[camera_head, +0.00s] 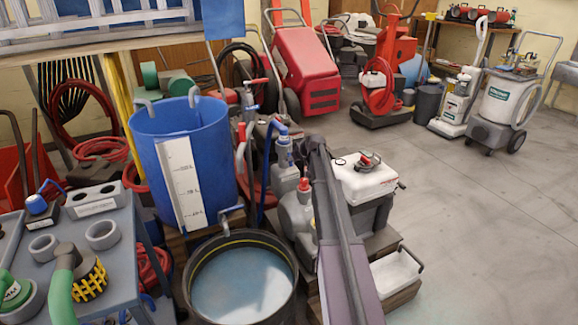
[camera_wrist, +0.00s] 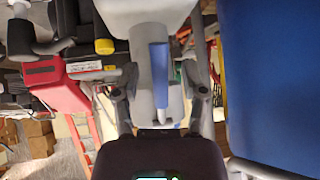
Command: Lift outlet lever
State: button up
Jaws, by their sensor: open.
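A blue lever (camera_wrist: 160,72) stands upright on a pale grey body in the wrist view. My gripper (camera_wrist: 158,92) is open, with one finger on each side of the lever. Gaps show between the fingers and the lever.
A tall blue tub (camera_head: 160,135) with a white scale stands left of the lever. A round black basin (camera_head: 245,240) holds water in front. A white jug-like container (camera_head: 365,180) stands to the right. The floor (camera_head: 480,215) at right is clear.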

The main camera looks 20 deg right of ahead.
jog(key=shift+w+a+f, duration=0.1)
jog(key=shift+w+f, duration=0.25)
jog(key=shift+f, duration=0.05)
grip_shut()
jog(key=shift+a, duration=0.35)
jog(key=shift+d, duration=0.2)
jog(key=shift+a+r, duration=0.1)
jog(key=shift+a, duration=0.05)
